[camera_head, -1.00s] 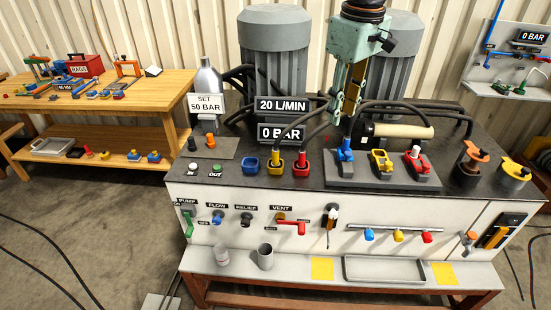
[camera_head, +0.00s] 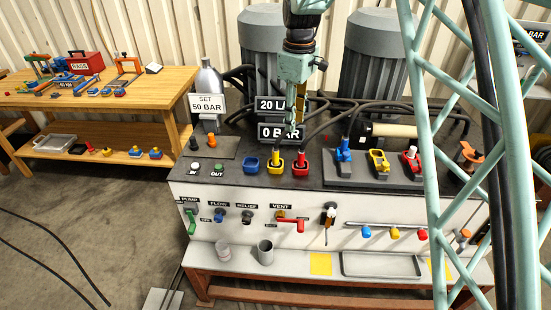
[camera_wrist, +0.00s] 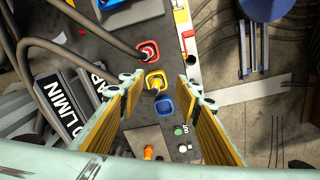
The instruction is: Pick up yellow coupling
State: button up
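A yellow coupling (camera_head: 275,163) sits at the front of the dark bench top, between a blue coupling (camera_head: 251,165) and a red coupling (camera_head: 300,163). Another yellow piece (camera_head: 379,162) stands on the grey block (camera_head: 385,182) to the right. My gripper (camera_head: 293,130) is above and behind the front row, pointing down, near the 0 BAR sign. In the wrist view its fingers (camera_wrist: 160,90) are spread wide and empty. The yellow coupling (camera_wrist: 155,82) lies between them in the picture, below the tips, with red and blue on either side.
The 0 BAR sign (camera_head: 281,133) and black hoses are close to my gripper. A blue and a red piece flank the yellow one on the grey block. IN and OUT buttons (camera_head: 217,168) are at the left. Valve handles line the front panel.

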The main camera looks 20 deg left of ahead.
jog(key=n+p, duration=0.2)
send_near(275, 150)
jog(key=shift+w, duration=0.2)
jog(key=shift+f, duration=4.35)
jog(key=shift+f, duration=0.45)
jog(key=shift+w+a+f, duration=0.1)
jog(key=shift+w+f, duration=0.05)
jog(key=shift+f, duration=1.95)
jog(key=c, duration=1)
